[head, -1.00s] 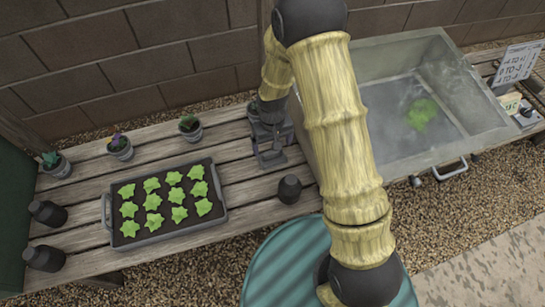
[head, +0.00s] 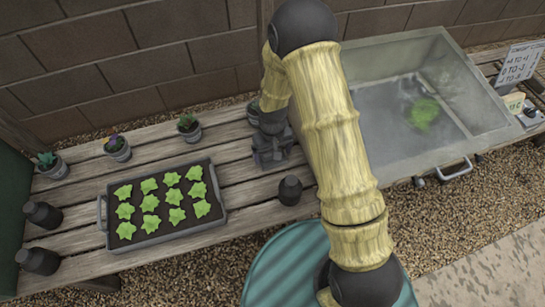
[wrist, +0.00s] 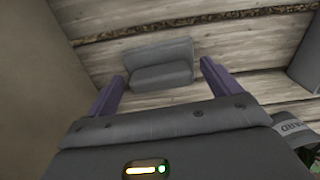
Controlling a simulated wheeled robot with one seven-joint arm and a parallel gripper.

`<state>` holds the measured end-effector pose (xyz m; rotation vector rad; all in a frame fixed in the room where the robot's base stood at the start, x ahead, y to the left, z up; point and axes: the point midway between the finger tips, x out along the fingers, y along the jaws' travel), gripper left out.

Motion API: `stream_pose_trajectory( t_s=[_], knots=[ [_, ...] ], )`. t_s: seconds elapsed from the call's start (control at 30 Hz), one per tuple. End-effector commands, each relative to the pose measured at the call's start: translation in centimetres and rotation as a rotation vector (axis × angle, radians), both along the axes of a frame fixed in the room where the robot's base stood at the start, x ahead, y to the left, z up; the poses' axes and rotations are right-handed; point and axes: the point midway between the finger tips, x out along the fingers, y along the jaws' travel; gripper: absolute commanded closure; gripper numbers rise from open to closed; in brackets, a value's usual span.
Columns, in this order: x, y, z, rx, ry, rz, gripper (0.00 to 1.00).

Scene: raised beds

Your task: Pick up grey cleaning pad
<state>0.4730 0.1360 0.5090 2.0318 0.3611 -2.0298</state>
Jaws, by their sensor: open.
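The grey cleaning pad (wrist: 160,66) lies on the wooden bench in the wrist view, a block with a raised back part. My gripper (wrist: 162,74) is open, with its two purple fingers apart on either side of the pad's near edge. Nothing is held, and the pad appears just beyond the fingertips. In the head view my gripper (head: 272,152) is over the bench, left of the sink basin. The pad is hard to tell from the dark gripper there and is at least partly hidden by it.
A planter tray (head: 165,237) of seedlings stands left on the bench (head: 75,190). A dark cup (head: 290,190) stands near the gripper's front right. The sink basin (head: 375,120) is to the right. Small potted plants line the back, including a near pot (head: 189,131).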

Motion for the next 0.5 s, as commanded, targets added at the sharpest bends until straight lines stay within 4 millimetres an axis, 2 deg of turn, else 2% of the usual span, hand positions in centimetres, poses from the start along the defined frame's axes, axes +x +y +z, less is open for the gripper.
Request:
stream_pose_trajectory(
  t_s=[0.13,0.17,0.3,0.4,0.5],
  knots=[
    [0.00,0.00,0.01,0.000,0.000,0.000,0.11],
    [0.00,0.01,0.01,0.000,0.000,0.000,0.15],
    [0.00,0.01,0.02,0.000,0.000,0.000,0.42],
    [0.00,0.00,0.02,0.000,0.000,0.000,0.59],
    [0.01,0.00,0.02,0.000,0.000,0.000,0.59]
  ],
)
